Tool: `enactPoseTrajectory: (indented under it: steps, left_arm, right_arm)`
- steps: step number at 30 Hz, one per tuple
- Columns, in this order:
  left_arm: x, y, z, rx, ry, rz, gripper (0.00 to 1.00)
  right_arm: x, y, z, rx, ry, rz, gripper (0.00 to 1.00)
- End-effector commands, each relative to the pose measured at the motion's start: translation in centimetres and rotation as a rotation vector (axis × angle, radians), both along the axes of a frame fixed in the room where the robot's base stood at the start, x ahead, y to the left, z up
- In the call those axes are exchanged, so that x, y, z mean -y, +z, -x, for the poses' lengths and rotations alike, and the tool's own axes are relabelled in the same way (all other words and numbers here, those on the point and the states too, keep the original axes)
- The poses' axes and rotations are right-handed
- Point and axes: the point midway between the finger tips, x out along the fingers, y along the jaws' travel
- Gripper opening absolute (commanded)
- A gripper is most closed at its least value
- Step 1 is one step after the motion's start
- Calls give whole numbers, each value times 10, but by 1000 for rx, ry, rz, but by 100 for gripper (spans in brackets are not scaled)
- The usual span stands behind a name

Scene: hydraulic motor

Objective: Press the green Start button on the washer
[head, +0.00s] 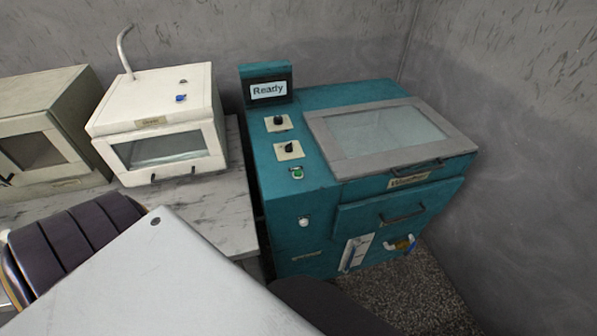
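The teal washer (290,205) stands in the corner at the right. Its raised display (268,90) reads "Ready". The small green button (297,172) sits at the front of its left control strip, below two black knobs on pale plates. The glass-topped lid (385,128) looks closed, and the front drawer under it looks shut. Neither of my grippers is in view, so nothing of mine is seen at the button.
A white machine (160,115) and a grey-green one (45,130) stand on a marble-patterned counter (215,215) at the left. A pale panel and dark shapes fill the lower left foreground. Grey walls close in behind and right of the washer. Speckled floor shows in front.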

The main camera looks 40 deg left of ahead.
Motion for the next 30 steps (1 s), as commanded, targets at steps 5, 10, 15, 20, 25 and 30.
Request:
enactPoseTrajectory:
  steps: [5,10,15,20,25,30]
  left_arm:
    - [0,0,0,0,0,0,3]
    - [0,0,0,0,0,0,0]
    - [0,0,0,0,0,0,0]
    - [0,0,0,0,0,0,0]
    - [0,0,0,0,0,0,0]
    - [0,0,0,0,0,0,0]
  right_arm:
    - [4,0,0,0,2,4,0]
    - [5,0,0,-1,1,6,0]
    - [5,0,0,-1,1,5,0]
    - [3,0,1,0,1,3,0]
    - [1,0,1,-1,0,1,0]
    - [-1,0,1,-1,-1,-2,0]
